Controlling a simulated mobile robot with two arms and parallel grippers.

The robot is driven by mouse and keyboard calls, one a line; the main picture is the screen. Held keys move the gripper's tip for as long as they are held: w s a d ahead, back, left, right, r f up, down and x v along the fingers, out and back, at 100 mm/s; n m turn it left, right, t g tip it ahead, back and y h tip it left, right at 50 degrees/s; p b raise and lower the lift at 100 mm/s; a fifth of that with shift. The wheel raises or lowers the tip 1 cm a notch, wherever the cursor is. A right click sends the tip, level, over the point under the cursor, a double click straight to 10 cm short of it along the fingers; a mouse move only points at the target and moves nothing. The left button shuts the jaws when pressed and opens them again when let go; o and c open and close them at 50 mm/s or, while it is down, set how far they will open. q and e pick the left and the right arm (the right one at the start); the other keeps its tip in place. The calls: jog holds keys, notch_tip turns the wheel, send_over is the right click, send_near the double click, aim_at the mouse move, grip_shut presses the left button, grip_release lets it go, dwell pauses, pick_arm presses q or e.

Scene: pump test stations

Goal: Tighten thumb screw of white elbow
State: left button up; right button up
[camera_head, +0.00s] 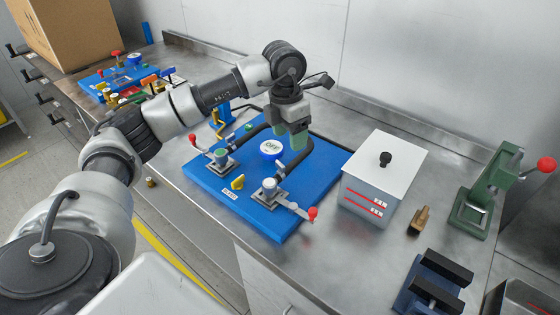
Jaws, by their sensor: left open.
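A blue board (212,185) lies on the steel bench with a pump test station on it. A white-topped fitting (269,185), likely the white elbow, stands on a metal base plate near the board's front; a black hose leads up from it. Its thumb screw is too small to make out. A green-topped fitting (221,155) stands to its left. My left gripper (298,146) points down above the board's rear, behind and right of the white-topped fitting and apart from it. It is open, its greenish fingers hiding part of the hose. My right gripper is out of view.
A red-knobbed lever (311,213) sticks out at the front. A white-lidded box (384,165) stands right, a green press (490,190) farther right, a blue vise (432,287) in front.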

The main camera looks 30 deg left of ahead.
aim_at(280, 163)
pick_arm(q)
jog(key=shift+n+y, duration=0.3)
jog(key=shift+y, duration=0.2)
jog(key=f, duration=0.3)
jog(key=a+f+p, duration=0.1)
jog(key=f, duration=0.2)
jog(key=a+f+p, duration=0.1)
jog(key=f, duration=0.3)
jog(key=shift+s+a, duration=0.1)
jog(key=shift+a, duration=0.05)
jog(key=c, duration=0.9)
